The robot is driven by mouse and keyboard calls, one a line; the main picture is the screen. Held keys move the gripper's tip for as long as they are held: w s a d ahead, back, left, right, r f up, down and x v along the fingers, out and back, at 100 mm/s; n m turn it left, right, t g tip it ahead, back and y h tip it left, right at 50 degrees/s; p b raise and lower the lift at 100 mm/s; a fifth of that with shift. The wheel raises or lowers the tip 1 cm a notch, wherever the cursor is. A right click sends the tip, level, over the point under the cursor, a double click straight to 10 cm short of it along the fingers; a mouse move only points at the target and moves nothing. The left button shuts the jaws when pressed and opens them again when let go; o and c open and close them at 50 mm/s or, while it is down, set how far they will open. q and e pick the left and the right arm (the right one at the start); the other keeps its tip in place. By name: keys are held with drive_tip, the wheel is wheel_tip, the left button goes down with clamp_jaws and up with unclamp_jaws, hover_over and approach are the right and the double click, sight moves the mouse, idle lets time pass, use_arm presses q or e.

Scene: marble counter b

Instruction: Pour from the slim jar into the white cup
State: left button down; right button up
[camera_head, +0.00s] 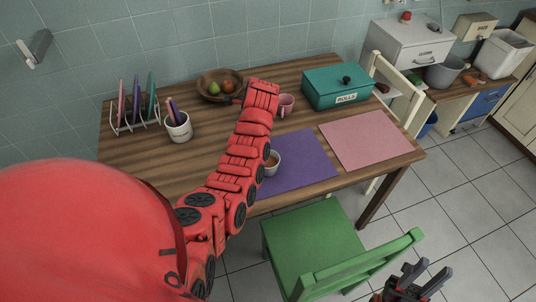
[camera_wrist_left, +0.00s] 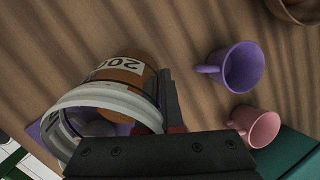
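The white cup (camera_head: 273,168) stands on the purple mat (camera_head: 303,160), partly covered by my left arm. Its inside looks brown. In the left wrist view a clear jar (camera_wrist_left: 125,72) with a pale rim, brown contents and a label reading "200" is held against a finger of my left gripper (camera_wrist_left: 168,105). It looks like the slim jar and appears tilted; the other finger is hidden. My right gripper (camera_head: 412,278) is open and empty at the lower right, beyond the green chair.
A purple mug (camera_wrist_left: 242,68) and a pink mug (camera_wrist_left: 262,128) stand near the jar; the pink mug also shows in the head view (camera_head: 287,103). A fruit bowl (camera_head: 207,92), pen holder (camera_head: 178,130), plate rack (camera_head: 133,125) and teal box (camera_head: 325,94) stand around. The pink mat (camera_head: 365,145) is bare.

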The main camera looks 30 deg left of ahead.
use_arm(q)
drive_tip(key=shift+w+a+f+h+b, duration=0.1)
drive_tip(key=shift+a+f+h+b, duration=0.25)
drive_tip(key=shift+h, duration=0.25)
drive_tip(key=b, duration=0.1)
drive_tip(key=f+h+b, duration=0.1)
drive_tip(key=shift+a+g+b, duration=0.2)
drive_tip(key=shift+g+b, duration=0.1)
drive_tip(key=b, duration=0.3)
drive_tip(key=h+b, duration=0.1)
drive_tip(key=b, duration=0.2)
drive_tip(key=shift+a+f+h, duration=0.15)
drive_tip(key=shift+f+h, duration=0.15)
drive_tip(key=shift+f, duration=0.1)
drive_tip(key=shift+r+b, duration=0.25)
drive_tip(key=shift+b, duration=0.1)
drive_tip(key=shift+r, duration=0.1)
